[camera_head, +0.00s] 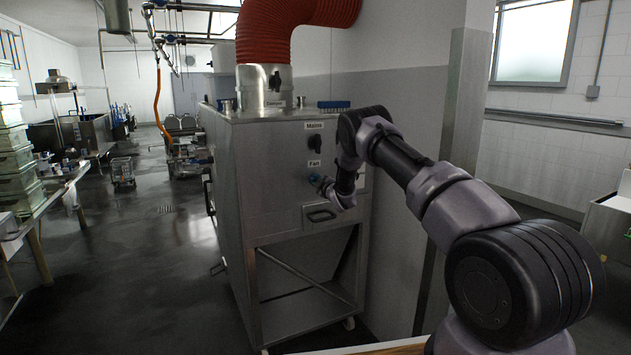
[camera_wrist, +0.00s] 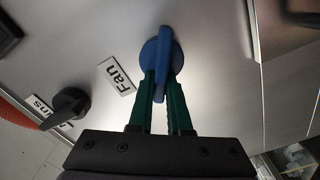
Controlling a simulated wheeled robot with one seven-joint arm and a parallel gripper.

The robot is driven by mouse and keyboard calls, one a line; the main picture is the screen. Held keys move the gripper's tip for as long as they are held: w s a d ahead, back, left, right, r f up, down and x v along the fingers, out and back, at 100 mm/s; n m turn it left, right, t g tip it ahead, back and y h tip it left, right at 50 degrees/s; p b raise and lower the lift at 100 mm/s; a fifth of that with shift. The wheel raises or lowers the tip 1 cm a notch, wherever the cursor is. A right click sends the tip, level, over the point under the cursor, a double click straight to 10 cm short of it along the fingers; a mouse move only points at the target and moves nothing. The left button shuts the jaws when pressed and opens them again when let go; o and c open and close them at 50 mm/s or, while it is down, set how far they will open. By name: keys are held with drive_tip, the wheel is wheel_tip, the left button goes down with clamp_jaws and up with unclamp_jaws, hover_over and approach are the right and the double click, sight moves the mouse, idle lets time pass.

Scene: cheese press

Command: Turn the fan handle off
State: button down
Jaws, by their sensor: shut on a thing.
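The fan handle (camera_wrist: 161,62) is a blue rotary knob with a raised bar on the steel panel, beside the "Fan" label (camera_wrist: 118,76). In the wrist view its bar runs almost straight up and down the picture. My gripper (camera_wrist: 162,85) has green fingers, which are shut on the lower part of the bar. In the head view my gripper (camera_head: 316,181) is at the panel below the "Fan" label (camera_head: 314,163); the arm and gripper largely hide the handle there.
A black "Mains" knob (camera_head: 314,143) sits above the fan handle; it also shows in the wrist view (camera_wrist: 69,104). The steel cabinet (camera_head: 270,190) has a drawer handle (camera_head: 321,215) below my gripper. A red duct (camera_head: 268,30) rises from its top. Open floor lies to the left.

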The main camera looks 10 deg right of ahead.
drive_tip(key=n, duration=0.3)
drive_tip(key=f+n, duration=0.1)
drive_tip(key=n, duration=0.2)
drive_tip(key=shift+s+a+f, duration=0.1)
drive_tip(key=shift+a+f, duration=0.05)
drive_tip(key=shift+a, duration=0.05)
drive_tip(key=shift+n, duration=0.3)
drive_tip(key=c, duration=0.9)
unclamp_jaws()
drive_tip(key=shift+o, duration=0.2)
drive_tip(key=v, duration=1)
drive_tip(key=shift+s+d, duration=0.15)
drive_tip(key=shift+s, duration=0.25)
